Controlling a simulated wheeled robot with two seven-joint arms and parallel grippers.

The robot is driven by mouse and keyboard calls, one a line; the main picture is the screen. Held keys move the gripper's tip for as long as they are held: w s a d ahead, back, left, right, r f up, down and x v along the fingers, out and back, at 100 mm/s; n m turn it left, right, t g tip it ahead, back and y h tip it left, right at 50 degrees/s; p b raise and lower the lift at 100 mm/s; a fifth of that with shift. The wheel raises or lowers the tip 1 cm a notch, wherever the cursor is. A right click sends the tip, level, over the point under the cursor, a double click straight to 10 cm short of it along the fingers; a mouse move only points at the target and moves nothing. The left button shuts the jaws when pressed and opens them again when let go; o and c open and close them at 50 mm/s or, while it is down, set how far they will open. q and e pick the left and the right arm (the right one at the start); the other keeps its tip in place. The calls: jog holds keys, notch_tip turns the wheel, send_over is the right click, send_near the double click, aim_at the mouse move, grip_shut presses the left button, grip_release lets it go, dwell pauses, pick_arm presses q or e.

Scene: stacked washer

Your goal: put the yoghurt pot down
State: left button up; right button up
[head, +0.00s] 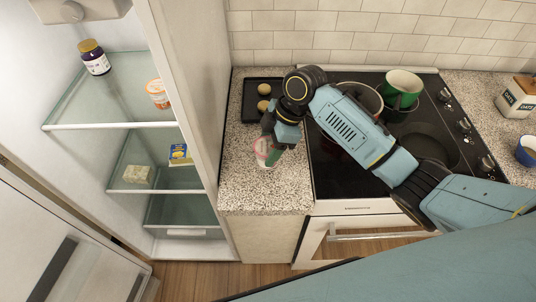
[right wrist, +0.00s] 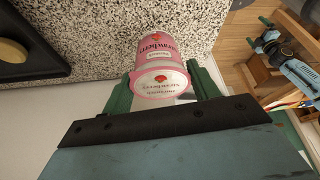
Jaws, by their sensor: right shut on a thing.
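The yoghurt pot (head: 262,146), pink and white, is between the green fingers of my right gripper (head: 269,154) over the speckled counter (head: 245,190), left of the hob. In the right wrist view, the pot (right wrist: 158,72) shows its strawberry lid and label, with one finger on each side, and the gripper (right wrist: 163,84) is shut on it. The counter (right wrist: 100,40) shows just beyond the pot; I cannot tell whether the pot touches it. What seems to be my left gripper (right wrist: 262,36) is small in the right wrist view, away from the counter; its jaws are unclear.
The hob (head: 335,175), with pots and a green mug (head: 403,86), is to the right. The open fridge's shelves (head: 110,125) hold several foods at left. The counter's front part is clear.

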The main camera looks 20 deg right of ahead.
jog(key=shift+f, duration=0.35)
jog(key=shift+w+f, duration=0.1)
jog(key=shift+f, duration=0.25)
notch_tip(320, 180, down, 3)
jog(key=shift+f, duration=0.2)
jog(key=o, duration=1)
pick_arm(q)
jog(key=shift+w, duration=0.65)
pick_arm(e)
jog(key=shift+o, duration=0.3)
pick_arm(q)
jog(key=shift+r, duration=0.1)
pick_arm(e)
jog(key=v, duration=1.2)
jog(key=shift+r, duration=0.2)
